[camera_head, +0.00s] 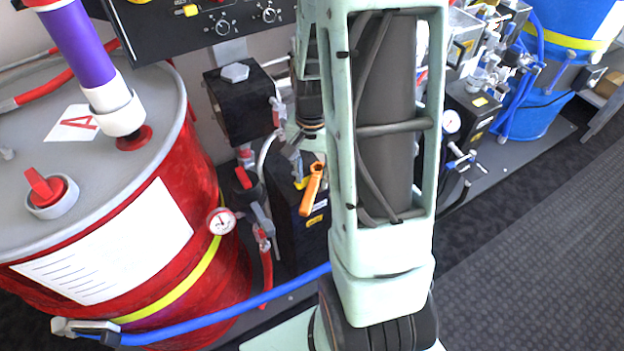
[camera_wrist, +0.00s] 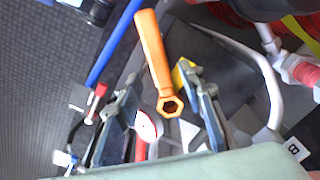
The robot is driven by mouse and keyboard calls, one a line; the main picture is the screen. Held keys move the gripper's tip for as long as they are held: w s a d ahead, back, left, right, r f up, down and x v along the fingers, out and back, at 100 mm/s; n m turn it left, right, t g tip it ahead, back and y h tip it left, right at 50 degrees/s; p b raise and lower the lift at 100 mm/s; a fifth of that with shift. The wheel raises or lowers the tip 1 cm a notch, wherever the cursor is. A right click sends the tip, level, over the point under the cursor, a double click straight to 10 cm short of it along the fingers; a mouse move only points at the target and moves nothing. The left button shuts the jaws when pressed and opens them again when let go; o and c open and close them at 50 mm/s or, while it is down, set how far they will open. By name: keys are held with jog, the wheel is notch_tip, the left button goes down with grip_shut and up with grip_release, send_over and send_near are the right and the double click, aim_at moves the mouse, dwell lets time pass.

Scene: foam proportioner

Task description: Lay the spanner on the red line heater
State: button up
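An orange spanner (camera_head: 312,188) shows at a black box (camera_head: 302,232) that bears yellow labels, low in the middle of the head view. Its ring end points up there and its handle slants down. I cannot tell whether it rests on the box. In the wrist view the spanner (camera_wrist: 154,55) has its ring end towards me. My gripper (camera_wrist: 163,93) has its fingers apart, one on each side of the ring end, with gaps visible. My gripper is small and partly hidden by my arm in the head view. No readable label shows which box is the red line heater.
A red drum (camera_head: 215,272) stands at left with a gauge and a blue hose (camera_head: 240,305). Another black box (camera_head: 240,105) with a light hexagonal cap is behind. Hoses and valves crowd the space. A blue drum (camera_head: 530,112) is at far right; dark floor (camera_head: 545,250) is open.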

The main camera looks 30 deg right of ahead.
aim_at(312, 186)
notch_tip(312, 186, up, 9)
jog(key=p, duration=0.1)
jog(key=shift+r, duration=0.15)
dwell(0.4)
